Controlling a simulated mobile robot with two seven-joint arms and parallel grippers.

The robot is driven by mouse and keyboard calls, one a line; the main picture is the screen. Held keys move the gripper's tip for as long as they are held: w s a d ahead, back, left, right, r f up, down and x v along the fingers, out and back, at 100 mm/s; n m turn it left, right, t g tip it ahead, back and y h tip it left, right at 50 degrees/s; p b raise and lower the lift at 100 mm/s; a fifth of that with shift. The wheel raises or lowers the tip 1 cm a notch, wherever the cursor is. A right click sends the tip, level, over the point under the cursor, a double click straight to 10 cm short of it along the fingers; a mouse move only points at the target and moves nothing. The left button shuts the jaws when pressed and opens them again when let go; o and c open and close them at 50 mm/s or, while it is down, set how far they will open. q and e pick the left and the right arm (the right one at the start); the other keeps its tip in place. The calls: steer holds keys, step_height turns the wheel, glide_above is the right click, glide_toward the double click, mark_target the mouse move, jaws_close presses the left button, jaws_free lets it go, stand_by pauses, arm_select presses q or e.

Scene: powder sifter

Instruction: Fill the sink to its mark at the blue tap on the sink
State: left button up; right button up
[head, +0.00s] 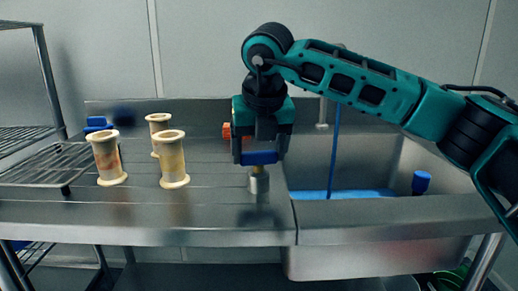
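The sink (437,165) is a steel basin at the right of the counter. A blue stream of water (334,150) falls from the spout (321,112) into it, and blue water (345,194) shows inside. The front wall hides the lower basin, and I cannot make out a mark. My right gripper (260,156) points down left of the sink, its fingers on either side of the blue tap handle (259,158) and apparently closed on it. The handle is above a short metal post (259,181). My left gripper is not in view.
Several cream spool-shaped cylinders (172,160) stand on the steel counter (140,215) at the left. An orange-red object (227,131) is partly hidden behind my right gripper. A blue knob (421,182) is at the sink's front right. A wire rack (45,165) is at the far left.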

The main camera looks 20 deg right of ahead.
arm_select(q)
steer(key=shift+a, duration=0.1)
arm_select(e)
steer(key=o, duration=0.4)
arm_select(q)
steer(key=p, duration=0.1)
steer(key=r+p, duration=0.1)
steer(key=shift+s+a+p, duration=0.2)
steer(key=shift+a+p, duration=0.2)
arm_select(e)
steer(key=v, duration=1.3)
steer(key=shift+c, duration=0.2)
